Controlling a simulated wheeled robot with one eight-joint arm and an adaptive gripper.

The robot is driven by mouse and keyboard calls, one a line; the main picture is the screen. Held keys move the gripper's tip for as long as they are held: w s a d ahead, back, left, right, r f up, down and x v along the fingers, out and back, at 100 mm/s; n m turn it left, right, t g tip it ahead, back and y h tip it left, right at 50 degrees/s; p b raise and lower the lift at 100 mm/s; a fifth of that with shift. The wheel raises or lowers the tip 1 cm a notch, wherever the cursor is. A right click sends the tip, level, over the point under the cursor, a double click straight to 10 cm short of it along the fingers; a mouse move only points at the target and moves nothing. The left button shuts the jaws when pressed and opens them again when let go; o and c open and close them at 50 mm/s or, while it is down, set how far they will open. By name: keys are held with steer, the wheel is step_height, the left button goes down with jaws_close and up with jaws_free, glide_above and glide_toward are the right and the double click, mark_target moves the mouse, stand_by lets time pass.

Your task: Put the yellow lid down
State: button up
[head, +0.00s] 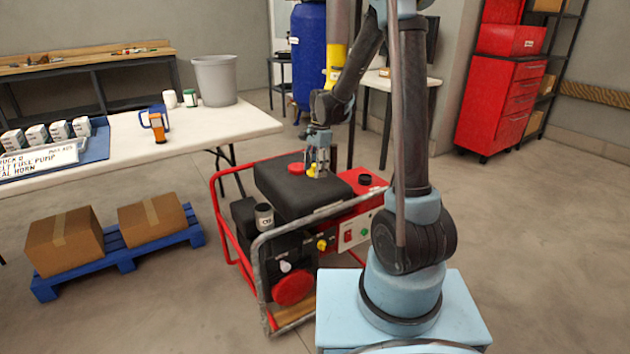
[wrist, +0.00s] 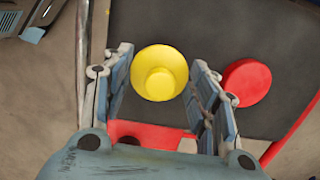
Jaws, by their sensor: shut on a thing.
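My gripper (head: 317,163) is shut on the yellow lid (head: 312,172), over the right part of the machine's black top (head: 275,182). In the wrist view the yellow lid (wrist: 159,73) is round with a raised knob, and sits between the two fingers (wrist: 160,72). Whether the lid touches the black top or hangs just above it, I cannot tell. A round red lid (head: 296,168) lies on the black top just left of my gripper. In the wrist view the red lid (wrist: 246,82) is to the right of the right finger, apart from the yellow lid.
The machine has a red tube frame (head: 222,222) and a black cap (head: 365,179) on its red tank. A grey can (head: 264,216) stands at its front left. The white table (head: 225,125) is behind left, with a bucket (head: 215,80). The black top's left part is bare.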

mark_target(315, 186)
steer(key=shift+a+f, duration=0.1)
steer(key=shift+f, duration=2.35)
steer(key=o, duration=0.9)
